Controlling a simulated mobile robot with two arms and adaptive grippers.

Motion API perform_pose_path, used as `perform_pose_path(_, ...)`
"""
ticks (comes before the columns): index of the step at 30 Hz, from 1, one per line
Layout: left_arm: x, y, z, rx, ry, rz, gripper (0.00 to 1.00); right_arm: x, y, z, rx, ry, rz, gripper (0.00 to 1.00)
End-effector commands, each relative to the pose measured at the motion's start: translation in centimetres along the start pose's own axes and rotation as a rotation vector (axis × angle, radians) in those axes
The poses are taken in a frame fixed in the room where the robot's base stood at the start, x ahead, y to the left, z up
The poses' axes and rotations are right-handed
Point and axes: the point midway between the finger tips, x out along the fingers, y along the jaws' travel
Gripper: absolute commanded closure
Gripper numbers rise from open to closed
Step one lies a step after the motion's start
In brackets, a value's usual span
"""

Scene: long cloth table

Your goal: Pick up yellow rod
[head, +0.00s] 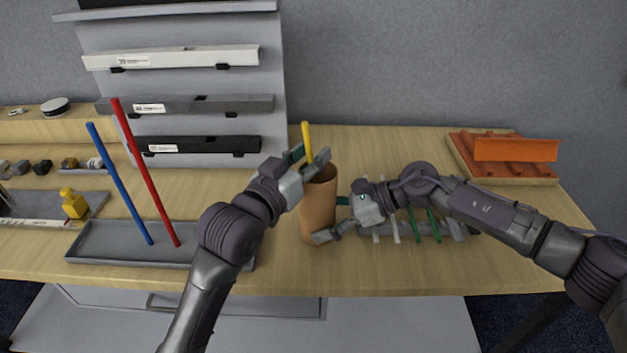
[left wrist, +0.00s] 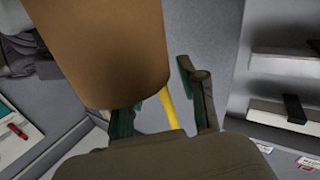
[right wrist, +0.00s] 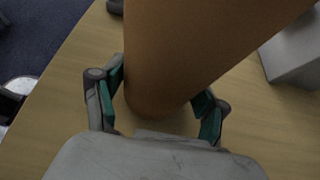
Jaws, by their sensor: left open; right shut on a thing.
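The yellow rod (head: 307,138) stands up out of a tall brown cup (head: 318,205) on the table. My left gripper (head: 308,156) is open at the cup's rim, with the rod between its fingers. In the left wrist view the rod (left wrist: 170,108) shows between the two separated fingers, beside the cup (left wrist: 110,50). The rod's lower part is hidden in the cup. My right gripper (head: 334,219) is shut on the cup's lower side. In the right wrist view its fingers lie on either side of the cup (right wrist: 190,55).
A grey tray (head: 105,243) at left has a blue rod (head: 118,183) and a red rod (head: 147,172) standing in it. A rack (head: 430,231) with green and white rods lies behind my right arm. An orange block (head: 515,150) sits at back right.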

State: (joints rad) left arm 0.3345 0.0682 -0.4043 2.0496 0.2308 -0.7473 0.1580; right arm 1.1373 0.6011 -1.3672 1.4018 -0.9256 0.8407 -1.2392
Motion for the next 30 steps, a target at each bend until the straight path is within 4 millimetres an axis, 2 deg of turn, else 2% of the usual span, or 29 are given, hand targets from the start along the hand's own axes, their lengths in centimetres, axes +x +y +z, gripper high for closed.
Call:
perform_pose_path(1,0.0,0.0,0.0,0.000,0.000,0.000,0.62,0.0,0.0,-0.1,0.000,0.001,0.001,0.47)
perform_pose_path(8,0.0,0.0,0.0,0.000,0.000,0.000,1.00,0.0,0.0,-0.1,0.000,0.001,0.001,0.47)
perform_pose_path(20,0.0,0.1,-0.5,0.000,0.001,0.000,1.00,0.0,0.1,-0.1,0.000,0.001,0.001,0.47)
perform_pose_path(23,0.0,0.2,-1.8,0.001,0.005,0.001,1.00,0.0,0.1,0.0,0.000,0.001,0.001,0.47)
perform_pose_path(26,0.0,0.6,-3.9,0.002,0.008,0.002,1.00,0.0,0.1,0.0,0.000,0.001,0.001,0.47)
perform_pose_path(30,-0.1,1.1,-7.7,0.003,0.010,0.002,1.00,0.0,0.1,-0.1,0.000,0.001,0.002,0.47)
